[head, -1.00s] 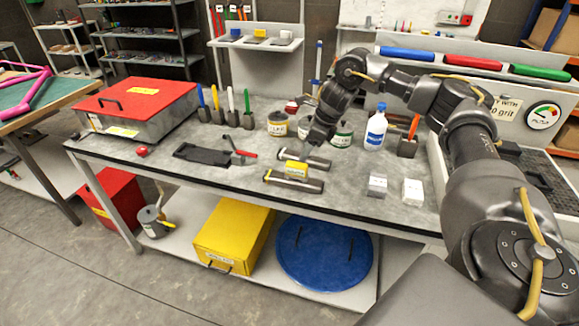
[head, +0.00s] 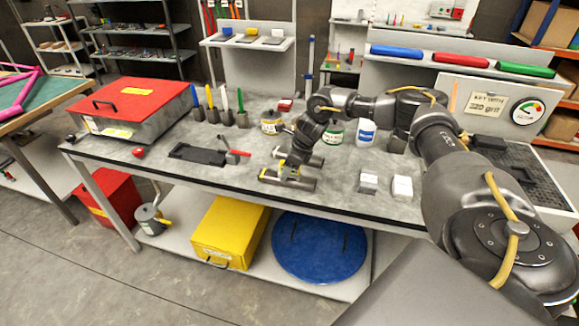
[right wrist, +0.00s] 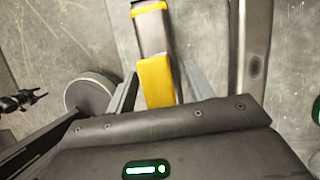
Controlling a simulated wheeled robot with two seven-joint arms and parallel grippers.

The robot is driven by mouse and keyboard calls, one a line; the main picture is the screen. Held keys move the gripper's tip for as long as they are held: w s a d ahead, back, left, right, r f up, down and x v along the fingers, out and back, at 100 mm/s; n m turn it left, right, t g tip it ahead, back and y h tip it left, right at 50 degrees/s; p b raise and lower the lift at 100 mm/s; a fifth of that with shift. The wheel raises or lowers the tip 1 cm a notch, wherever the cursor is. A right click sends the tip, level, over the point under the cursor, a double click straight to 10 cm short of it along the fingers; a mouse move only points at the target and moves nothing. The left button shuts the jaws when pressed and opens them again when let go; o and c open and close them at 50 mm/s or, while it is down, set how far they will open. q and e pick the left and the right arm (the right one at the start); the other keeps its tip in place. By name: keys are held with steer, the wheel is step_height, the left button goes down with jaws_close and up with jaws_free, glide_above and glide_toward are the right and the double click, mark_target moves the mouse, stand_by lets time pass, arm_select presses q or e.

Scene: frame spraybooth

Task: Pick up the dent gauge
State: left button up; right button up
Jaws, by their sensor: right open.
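The likely dent gauge (right wrist: 157,82), a slim grey piece with yellow bands, lies between the fingers of my right gripper (right wrist: 165,88) in the right wrist view. The fingers stand open, one on each side of it, with small gaps. In the head view my right gripper (head: 290,168) points down at the front middle of the grey workbench (head: 225,178). There the gripper mostly hides the gauge, and only a little yellow shows. My left gripper is out of view.
Dark grey bars (head: 303,184) lie close around the gripper. A white block (head: 402,187) and a grey-white block (head: 369,181) stand to the right. Tins and a blue-white bottle (head: 366,133) stand behind. A black tray (head: 197,154) and red-handled tool (head: 238,152) lie left.

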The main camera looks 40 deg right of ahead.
steer(key=shift+f, duration=0.3)
steer(key=shift+c, duration=0.3)
jaws_close()
steer(key=shift+r, duration=0.1)
